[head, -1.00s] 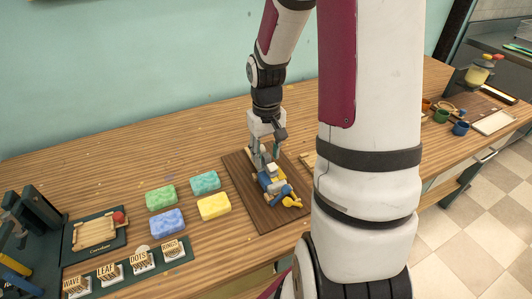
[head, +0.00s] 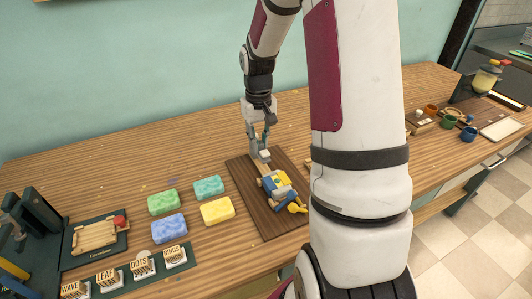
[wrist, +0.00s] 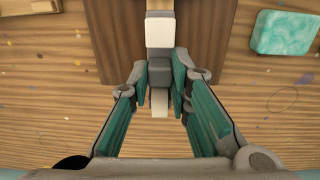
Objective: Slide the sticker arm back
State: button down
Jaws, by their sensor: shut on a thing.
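My gripper (head: 259,150) reaches down over the back edge of a dark brown board (head: 246,190). In the wrist view its green-padded fingers (wrist: 160,82) are shut on a grey block (wrist: 160,70), apparently the sticker arm's end. A white block (wrist: 159,30) adjoins it, and a pale bar (wrist: 159,103) shows between the fingers. In the head view a pale strip (head: 263,168) runs from the gripper to a blue and yellow device (head: 280,188) on the board. The device's yellow knob (head: 296,207) is at its front right. The fingers hide part of the arm.
Green (head: 163,202), teal (head: 208,187), blue (head: 169,228) and yellow (head: 217,210) soap bars lie left of the board. A row of labelled stamps (head: 142,265) stands front left. Small cups (head: 449,122) stand at right. The table behind the board is clear.

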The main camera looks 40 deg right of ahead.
jog(key=shift+w+d, duration=0.15)
jog(key=shift+w, duration=0.5)
jog(key=c, duration=1.5)
grip_release()
notch_tip(320, 180, up, 12)
jog(key=shift+r, duration=0.1)
